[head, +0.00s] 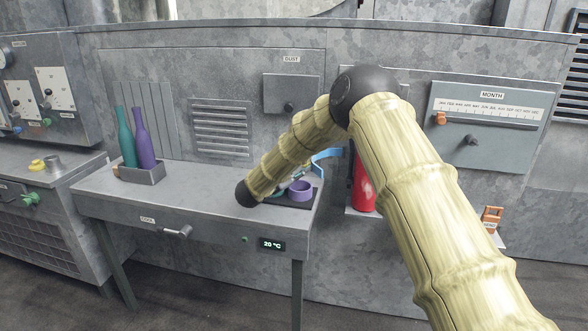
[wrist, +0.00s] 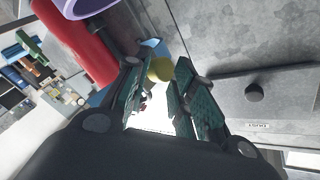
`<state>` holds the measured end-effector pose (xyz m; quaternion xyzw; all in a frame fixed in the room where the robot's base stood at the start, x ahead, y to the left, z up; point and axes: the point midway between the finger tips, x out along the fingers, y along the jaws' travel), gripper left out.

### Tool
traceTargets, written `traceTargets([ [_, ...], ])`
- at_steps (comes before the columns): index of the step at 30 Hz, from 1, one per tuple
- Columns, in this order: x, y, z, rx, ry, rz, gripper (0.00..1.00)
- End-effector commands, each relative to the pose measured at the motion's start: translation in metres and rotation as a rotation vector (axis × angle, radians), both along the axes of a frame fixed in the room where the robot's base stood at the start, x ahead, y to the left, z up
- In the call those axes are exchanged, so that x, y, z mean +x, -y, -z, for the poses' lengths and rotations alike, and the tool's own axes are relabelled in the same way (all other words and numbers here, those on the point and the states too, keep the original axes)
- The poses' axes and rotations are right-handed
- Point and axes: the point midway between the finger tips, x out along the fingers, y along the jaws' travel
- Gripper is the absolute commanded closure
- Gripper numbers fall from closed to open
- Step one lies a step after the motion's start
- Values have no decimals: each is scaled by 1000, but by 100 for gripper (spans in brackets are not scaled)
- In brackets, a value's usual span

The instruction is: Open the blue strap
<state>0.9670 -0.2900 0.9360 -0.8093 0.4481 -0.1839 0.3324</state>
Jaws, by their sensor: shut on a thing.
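The blue strap (head: 326,156) shows in the head view beside the red bottle (head: 364,188), at the table's right end. My arm hides part of both. In the wrist view the blue strap (wrist: 152,45) lies just beyond a round yellow knob (wrist: 160,69), which appears to be on its end. My gripper (wrist: 157,66) has its two teal fingers on either side of this knob and is shut on it. In the head view my gripper (head: 291,182) is small and partly hidden behind the arm, near the purple ring. The red bottle also shows in the wrist view (wrist: 75,45).
The purple ring (head: 300,191) sits on a dark tray at the right end of the grey table (head: 200,205). A teal bottle (head: 126,140) and a purple bottle (head: 143,140) stand in a grey holder at the left. The table's middle is clear. The metal wall rises behind.

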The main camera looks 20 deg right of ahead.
Motion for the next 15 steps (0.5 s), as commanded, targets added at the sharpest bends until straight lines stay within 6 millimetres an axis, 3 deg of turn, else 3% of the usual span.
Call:
traceTargets([
  [1,3,20,-12,-13,17,23,100],
  [7,2,21,-12,-12,18,25,100],
  [8,2,21,-12,-12,18,25,70],
  [9,2,21,-12,-12,18,25,63],
  [11,2,21,-12,-11,17,25,52],
  [15,3,16,-11,-10,16,20,52],
])
